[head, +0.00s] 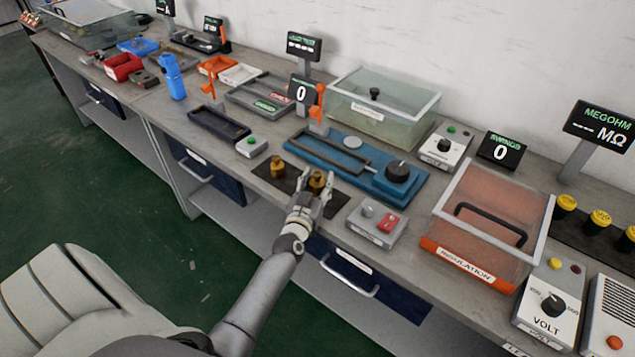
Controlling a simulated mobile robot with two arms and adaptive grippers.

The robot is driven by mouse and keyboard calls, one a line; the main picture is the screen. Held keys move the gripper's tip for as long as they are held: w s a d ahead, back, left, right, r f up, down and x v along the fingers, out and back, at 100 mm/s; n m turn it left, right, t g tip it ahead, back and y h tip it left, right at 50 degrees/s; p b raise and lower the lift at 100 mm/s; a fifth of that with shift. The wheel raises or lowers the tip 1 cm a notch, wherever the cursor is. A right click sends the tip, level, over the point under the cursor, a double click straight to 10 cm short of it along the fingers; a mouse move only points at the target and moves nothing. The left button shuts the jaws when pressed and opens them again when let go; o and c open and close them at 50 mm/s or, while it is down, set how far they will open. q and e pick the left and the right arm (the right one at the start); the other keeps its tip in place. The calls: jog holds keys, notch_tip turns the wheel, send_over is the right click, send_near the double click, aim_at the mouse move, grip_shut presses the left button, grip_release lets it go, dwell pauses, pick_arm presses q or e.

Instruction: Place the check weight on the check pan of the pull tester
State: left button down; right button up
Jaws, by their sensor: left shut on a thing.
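My left gripper (318,184) is over the dark mat (261,170) at the front of the bench, its fingers shut on a brass check weight (317,179). The fingers partly hide this weight, and I cannot tell whether it touches the mat. A second brass weight (278,167) stands on the mat just to the left. The pull tester (328,152) is the blue base right behind, with a black knob and an orange post. Its round grey check pan (352,142) is empty, behind and to the right of the gripper. My right gripper is out of view.
A switch box with a red button (376,222) stands right of the mat. A small box with a green button (251,146) and a dark tray (219,124) are to the left. A clear-lidded bin (382,103) stands behind the tester, and a counter display (301,93) beside it.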

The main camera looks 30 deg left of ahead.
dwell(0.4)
pick_arm(q)
jog(key=c, duration=1.2)
grip_release()
jog(key=shift+f, duration=0.4)
jog(key=shift+c, duration=0.2)
jog(key=o, duration=0.5)
jog(key=shift+s+r, duration=0.1)
jog(key=shift+r, duration=0.05)
